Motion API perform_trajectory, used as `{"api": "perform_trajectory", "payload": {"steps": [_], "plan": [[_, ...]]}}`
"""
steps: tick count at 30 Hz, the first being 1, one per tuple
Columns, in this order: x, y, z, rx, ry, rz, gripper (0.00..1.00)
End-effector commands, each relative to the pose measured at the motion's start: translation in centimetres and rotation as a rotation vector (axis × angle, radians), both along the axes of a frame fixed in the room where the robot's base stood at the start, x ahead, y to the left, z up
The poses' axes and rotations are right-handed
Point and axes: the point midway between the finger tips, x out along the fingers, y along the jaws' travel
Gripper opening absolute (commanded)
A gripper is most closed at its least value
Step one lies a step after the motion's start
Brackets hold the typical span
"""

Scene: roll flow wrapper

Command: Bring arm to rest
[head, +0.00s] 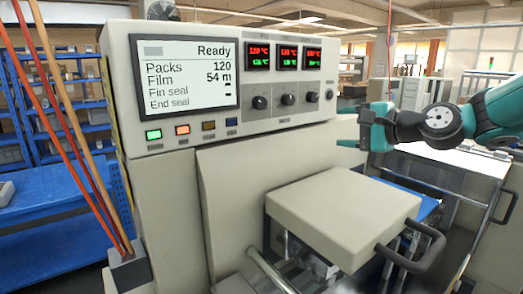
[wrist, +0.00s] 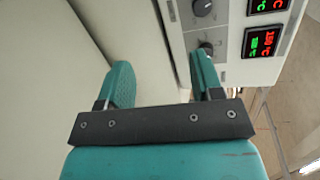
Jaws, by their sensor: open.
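My gripper (head: 357,128) is at the right of the head view, in front of the lower right part of the wrapper's control panel (head: 252,125). Its teal fingers are apart with nothing between them. In the wrist view my gripper (wrist: 160,85) also shows open and empty, pointing at the cream machine face. A dark knob (wrist: 206,47) lies just beyond its right finger. My teal arm reaches in from the right edge of the head view.
The panel screen (head: 187,75) reads Ready, Packs 120, Film 54 m. Below my gripper is a closed cream cover (head: 343,212) with a dark handle (head: 412,252). Orange and tan rods (head: 75,130) stand at the left. Blue shelves (head: 65,100) are behind.

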Motion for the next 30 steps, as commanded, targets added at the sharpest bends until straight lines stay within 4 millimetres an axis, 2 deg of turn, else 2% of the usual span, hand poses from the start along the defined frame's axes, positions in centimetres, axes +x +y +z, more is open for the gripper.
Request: {"api": "perform_trajectory", "payload": {"steps": [1, 3, 5, 6, 8, 9, 12, 15, 18, 21, 30], "plan": [[-2.7, 2.8, -0.7, -0.132, -0.007, 0.085, 0.60], [-6.8, 5.6, -2.4, -0.336, -0.020, 0.219, 0.60], [-10.6, 7.3, -3.9, -0.502, -0.035, 0.347, 0.60], [-13.2, 8.2, -4.9, -0.606, -0.049, 0.438, 0.60], [-17.2, 8.9, -6.5, -0.752, -0.070, 0.580, 0.60], [-19.9, 9.1, -7.4, -0.837, -0.085, 0.676, 0.60], [-25.7, 8.6, -9.5, -1.010, -0.120, 0.899, 0.60], [-29.9, 7.6, -10.9, -1.118, -0.147, 1.077, 0.60], [-32.4, 6.7, -11.8, -1.176, -0.164, 1.191, 0.60], [-33.5, 6.2, -12.1, -1.200, -0.170, 1.243, 0.60], [-33.6, 6.1, -12.2, -1.202, -0.171, 1.251, 0.60]]}}
